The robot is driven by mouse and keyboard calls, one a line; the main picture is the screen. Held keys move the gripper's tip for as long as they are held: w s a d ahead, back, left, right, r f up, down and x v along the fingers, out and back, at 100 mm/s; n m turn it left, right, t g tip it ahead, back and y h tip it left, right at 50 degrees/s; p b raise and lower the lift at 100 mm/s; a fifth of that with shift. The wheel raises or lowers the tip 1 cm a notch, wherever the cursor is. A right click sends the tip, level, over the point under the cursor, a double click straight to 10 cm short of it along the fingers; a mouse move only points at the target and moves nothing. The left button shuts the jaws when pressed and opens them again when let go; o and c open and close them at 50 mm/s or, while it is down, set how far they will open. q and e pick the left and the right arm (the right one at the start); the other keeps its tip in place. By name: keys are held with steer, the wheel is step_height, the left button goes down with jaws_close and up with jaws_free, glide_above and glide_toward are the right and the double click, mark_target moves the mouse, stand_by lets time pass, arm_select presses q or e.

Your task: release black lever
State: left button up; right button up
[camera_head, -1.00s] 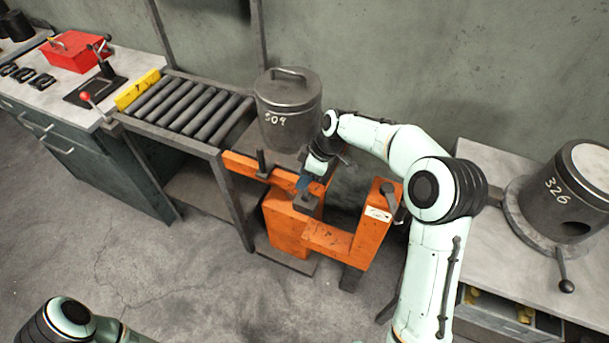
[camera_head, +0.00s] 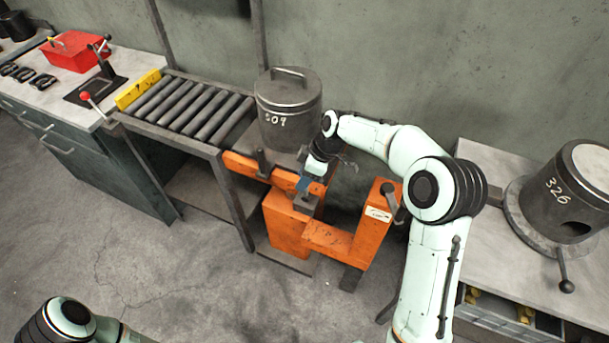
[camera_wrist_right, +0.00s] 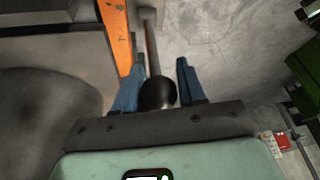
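The black lever's round knob (camera_wrist_right: 158,93) and its grey rod (camera_wrist_right: 151,45) show in the right wrist view. The knob sits between the two blue fingers of my right gripper (camera_wrist_right: 160,85), close to the left finger. The fingers stand apart, with a small gap beside the knob on the right. In the head view my right gripper (camera_head: 304,185) is at the orange press frame (camera_head: 287,225), in front of the dark canister marked 509 (camera_head: 288,110). The lever it is around is hidden there. My left gripper is out of view; only part of that arm shows at bottom left.
A roller conveyor (camera_head: 190,108) leads up to the canister. Another grey lever (camera_head: 389,196) stands on the orange frame's right post. A dark cylinder marked 326 (camera_head: 562,200) is on the right table. A red box (camera_head: 75,52) is on the left bench. Floor in front is clear.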

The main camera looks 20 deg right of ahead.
steer(key=shift+o, duration=1)
steer(key=shift+f, duration=0.1)
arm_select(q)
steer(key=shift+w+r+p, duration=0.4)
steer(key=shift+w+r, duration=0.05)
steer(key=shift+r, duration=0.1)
arm_select(e)
steer(key=v, duration=1.3)
steer(key=shift+r, duration=0.25)
